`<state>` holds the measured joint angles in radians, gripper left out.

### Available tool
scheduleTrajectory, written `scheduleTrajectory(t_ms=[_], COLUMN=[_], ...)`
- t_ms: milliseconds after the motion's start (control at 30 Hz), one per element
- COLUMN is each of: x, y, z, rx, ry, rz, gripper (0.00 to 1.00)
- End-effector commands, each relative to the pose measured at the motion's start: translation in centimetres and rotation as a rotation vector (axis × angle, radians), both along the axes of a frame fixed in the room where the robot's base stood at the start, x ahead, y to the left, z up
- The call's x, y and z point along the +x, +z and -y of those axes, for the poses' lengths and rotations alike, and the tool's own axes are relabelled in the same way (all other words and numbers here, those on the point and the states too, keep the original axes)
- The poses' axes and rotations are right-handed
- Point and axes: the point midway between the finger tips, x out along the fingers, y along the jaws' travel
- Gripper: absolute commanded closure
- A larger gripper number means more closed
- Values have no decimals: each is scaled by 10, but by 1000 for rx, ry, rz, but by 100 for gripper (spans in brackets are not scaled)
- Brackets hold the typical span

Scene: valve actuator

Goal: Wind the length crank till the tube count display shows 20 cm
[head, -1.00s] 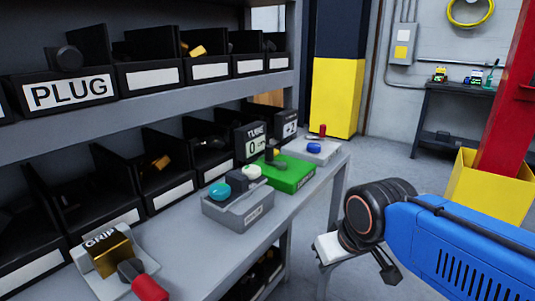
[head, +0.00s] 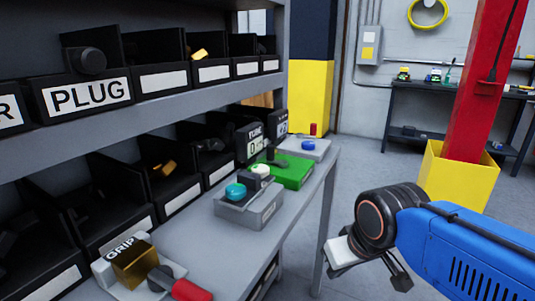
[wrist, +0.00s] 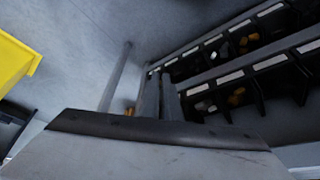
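The tube count display (head: 249,142) is a black upright box at the back of the grey bench; it reads what looks like 0, its unit too small to read. A green box (head: 290,172) in front of it carries a dark crank-like part (head: 272,155). A small red upright handle (head: 313,129) stands beside a blue button on a pale base farther back. I cannot tell which of these is the length crank. My gripper (head: 398,276) hangs right of the bench, apart from these things.
A grey box (head: 250,212) with a teal knob, and a GRIP fixture (head: 130,265) with a red handle (head: 190,290), stand on the bench (head: 200,255). Bins (head: 85,98) line the shelves. A red post (head: 485,85) in a yellow base (head: 460,180) stands right. Floor between is clear.

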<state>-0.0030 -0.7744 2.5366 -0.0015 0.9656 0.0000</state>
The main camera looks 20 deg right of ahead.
Motion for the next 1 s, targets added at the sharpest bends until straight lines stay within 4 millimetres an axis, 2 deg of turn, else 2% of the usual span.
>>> scheduleTrajectory(t_ms=[33, 100, 133, 267, 500, 700, 1000], x=[1, 4, 7, 28, 85, 134, 205], y=[1, 7, 11, 45, 130, 194, 274], z=[0, 0, -1, -3, -10, -18, -34], rx=[-1, -6, -10, -44, -130, -191, -259], ry=[2, 16, 26, 115, 373, 597, 938], rz=[0, -4, -8, -33, -106, -162, -239], gripper=[83, 67, 62, 62, 62, 62, 62])
